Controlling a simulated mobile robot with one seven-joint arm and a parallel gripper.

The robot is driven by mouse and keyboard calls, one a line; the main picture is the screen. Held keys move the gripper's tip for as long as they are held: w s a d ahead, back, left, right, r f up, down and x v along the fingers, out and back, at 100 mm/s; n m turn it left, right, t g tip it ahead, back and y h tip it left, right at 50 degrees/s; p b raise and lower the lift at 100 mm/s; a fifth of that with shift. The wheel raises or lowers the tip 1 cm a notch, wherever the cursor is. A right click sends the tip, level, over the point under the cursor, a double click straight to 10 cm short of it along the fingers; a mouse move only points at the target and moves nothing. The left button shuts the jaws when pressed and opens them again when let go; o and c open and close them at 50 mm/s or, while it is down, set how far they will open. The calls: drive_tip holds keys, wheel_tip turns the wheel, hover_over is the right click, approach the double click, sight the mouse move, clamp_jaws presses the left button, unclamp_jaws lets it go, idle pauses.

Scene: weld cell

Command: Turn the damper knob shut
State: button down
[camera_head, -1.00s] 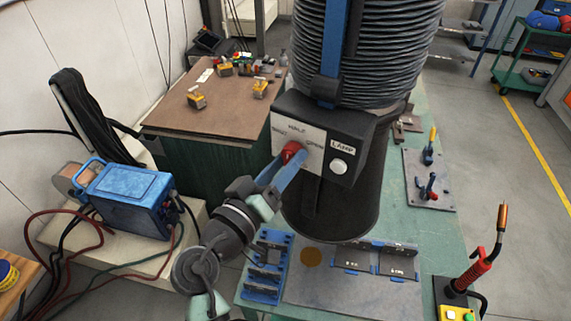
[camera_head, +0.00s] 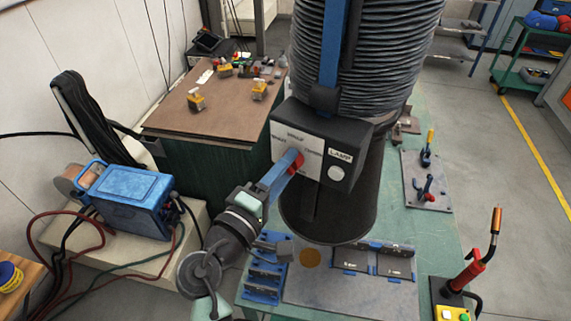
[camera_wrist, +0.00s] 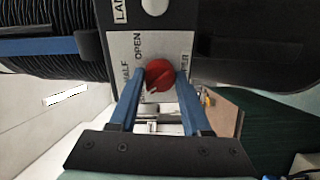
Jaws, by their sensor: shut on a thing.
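The red damper knob (camera_head: 297,161) sits on the white label plate (camera_head: 283,143) of a dark box on the fume extraction duct. My gripper (camera_head: 288,166) reaches it from the lower left, its blue fingers on the knob. In the wrist view the knob (camera_wrist: 158,76) lies between the two fingertips, which close on its sides. The plate (camera_wrist: 122,45) there reads OPEN and HALF beside the knob; other lettering is partly covered by a finger. Which mark the knob points at is not clear.
A white round lamp button (camera_head: 335,173) is on the same box, right of the knob. Below are a blue fixture (camera_head: 266,282) and a bench plate (camera_head: 330,290). A blue welder unit (camera_head: 127,198) stands left and a red-handled torch (camera_head: 471,268) right.

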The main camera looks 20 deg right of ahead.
drive_tip(key=shift+n, duration=0.6)
drive_tip(key=shift+c, duration=1.8)
unclamp_jaws()
drive_tip(key=shift+a, duration=0.1)
drive_tip(key=b+v, duration=0.4)
drive_tip(key=v, duration=0.9)
drive_tip(key=shift+b, duration=0.35)
